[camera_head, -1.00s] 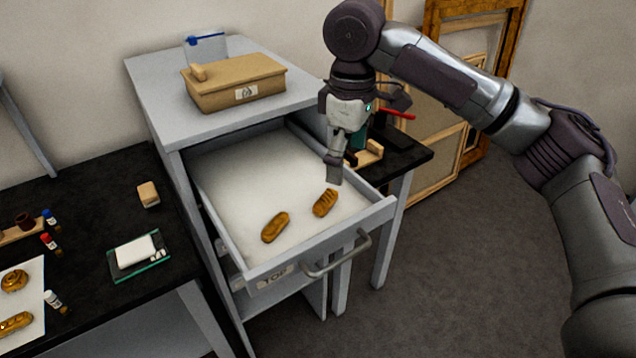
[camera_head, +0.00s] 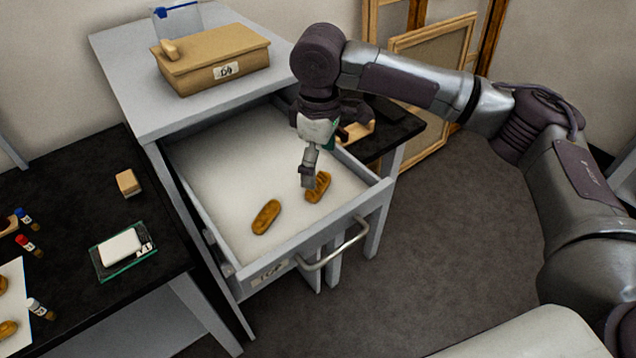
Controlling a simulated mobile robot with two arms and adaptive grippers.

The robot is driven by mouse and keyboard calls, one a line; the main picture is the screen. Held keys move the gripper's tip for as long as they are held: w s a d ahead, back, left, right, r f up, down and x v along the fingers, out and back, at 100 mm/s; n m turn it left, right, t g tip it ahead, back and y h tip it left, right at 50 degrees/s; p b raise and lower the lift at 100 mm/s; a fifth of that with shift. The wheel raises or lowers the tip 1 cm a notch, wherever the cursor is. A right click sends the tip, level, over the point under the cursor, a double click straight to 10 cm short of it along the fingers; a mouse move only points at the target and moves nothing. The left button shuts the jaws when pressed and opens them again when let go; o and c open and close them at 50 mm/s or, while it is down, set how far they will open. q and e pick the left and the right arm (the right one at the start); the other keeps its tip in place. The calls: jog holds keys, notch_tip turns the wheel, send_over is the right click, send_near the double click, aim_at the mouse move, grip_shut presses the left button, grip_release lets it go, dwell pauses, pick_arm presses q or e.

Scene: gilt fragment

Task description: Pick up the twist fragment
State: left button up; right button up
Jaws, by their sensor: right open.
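A gilt fragment with slanting grooves, which looks like the twist fragment (camera_head: 319,189), lies in the open top drawer (camera_head: 225,160) near its right front corner. A second, smoother gilt fragment (camera_head: 266,217) lies to its left. My right gripper (camera_head: 309,182) points down over the drawer, its fingertips at the upper left end of the grooved fragment and partly in front of it. It is open and holds nothing that I can see. I cannot tell whether the fingers touch the fragment. My left gripper is out of view.
The drawer's front wall and handle (camera_head: 335,248) stand close by the fragments. A cardboard box (camera_head: 212,68) sits on the cabinet top. A black table (camera_head: 75,205) on the left bears small bottles, a block and a white pad on glass. Frames lean behind.

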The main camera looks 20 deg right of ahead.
aim_at(319, 181)
jog(key=shift+f+p, duration=0.45)
jog(key=shift+f, duration=1.9)
jog(key=c, duration=0.9)
